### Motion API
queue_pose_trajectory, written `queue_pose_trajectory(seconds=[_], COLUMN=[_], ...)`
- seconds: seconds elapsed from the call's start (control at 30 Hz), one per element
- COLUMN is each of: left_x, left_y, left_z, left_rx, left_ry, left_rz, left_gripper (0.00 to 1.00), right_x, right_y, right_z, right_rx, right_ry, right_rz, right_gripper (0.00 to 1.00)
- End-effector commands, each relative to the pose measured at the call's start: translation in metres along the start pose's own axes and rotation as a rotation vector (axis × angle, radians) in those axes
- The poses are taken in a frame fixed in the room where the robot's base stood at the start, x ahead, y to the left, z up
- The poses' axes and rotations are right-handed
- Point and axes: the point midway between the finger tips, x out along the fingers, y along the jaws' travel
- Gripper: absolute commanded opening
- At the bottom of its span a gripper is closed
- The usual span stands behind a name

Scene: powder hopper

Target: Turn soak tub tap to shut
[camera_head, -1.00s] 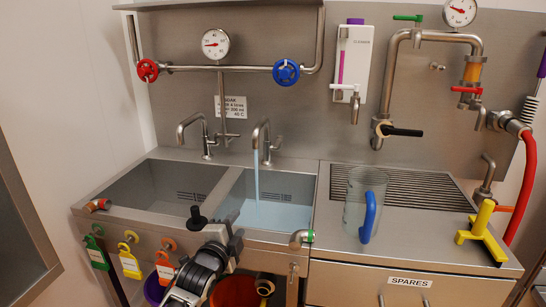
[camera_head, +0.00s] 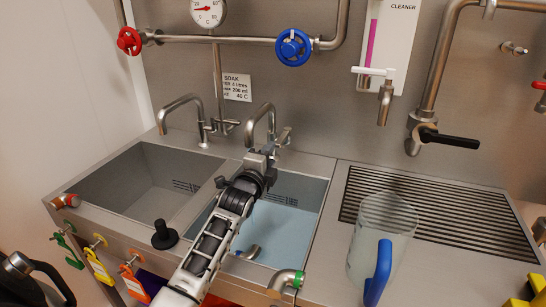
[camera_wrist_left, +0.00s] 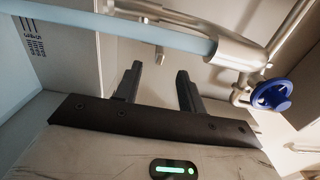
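The soak tub (camera_head: 295,225) is the right-hand basin and holds pale blue water. Its tap (camera_head: 262,115) is a bent metal spout with a small handle (camera_head: 284,136) at its right. My left gripper (camera_head: 268,152) is over the tub, just in front of the tap, and hides part of it. In the left wrist view, the two dark fingers of my left gripper (camera_wrist_left: 159,80) are apart with nothing between them. The spout (camera_wrist_left: 238,52) is beside them, and a blue stream (camera_wrist_left: 110,28) runs from it. My right gripper is not in view.
A blue wheel valve (camera_head: 293,47) and a red one (camera_head: 129,41) sit on the wall pipe above. A second tap (camera_head: 185,110) stands over the left basin (camera_head: 130,180). A clear jug (camera_head: 385,235) stands on the counter at right. A black knob (camera_head: 164,236) is on the front rim.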

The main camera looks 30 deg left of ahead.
Motion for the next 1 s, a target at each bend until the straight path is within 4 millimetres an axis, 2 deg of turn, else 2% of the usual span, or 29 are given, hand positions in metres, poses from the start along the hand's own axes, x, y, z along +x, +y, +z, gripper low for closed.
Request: queue_pose_trajectory(seconds=[0.07,0.1,0.2,0.43,0.6,0.9,0.93,1.0], left_x=[0.013,0.019,0.035,0.062,0.072,0.074,0.074,0.074], left_y=[-0.002,0.003,0.004,0.003,0.001,0.000,0.000,0.000], left_z=[0.000,0.000,0.000,0.000,0.000,0.000,0.000,-0.001], left_rx=[-0.002,-0.002,-0.002,0.000,-0.002,-0.002,-0.002,-0.002], left_ry=[0.000,0.000,0.001,0.001,0.000,0.000,0.000,0.000], left_rz=[-0.002,-0.003,-0.004,-0.001,-0.001,0.001,0.001,0.001], left_gripper=[0.40,0.40,0.40,0.40,0.40,0.40,0.37,0.18], right_x=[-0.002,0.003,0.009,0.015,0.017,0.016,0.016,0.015], right_y=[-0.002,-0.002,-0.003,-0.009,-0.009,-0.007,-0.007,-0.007], right_z=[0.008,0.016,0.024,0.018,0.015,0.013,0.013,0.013], right_rx=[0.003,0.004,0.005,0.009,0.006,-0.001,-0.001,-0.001], right_ry=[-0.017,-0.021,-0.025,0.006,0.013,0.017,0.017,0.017], right_rz=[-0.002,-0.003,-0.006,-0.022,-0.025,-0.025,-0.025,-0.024], right_gripper=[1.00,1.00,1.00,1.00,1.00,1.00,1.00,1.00])
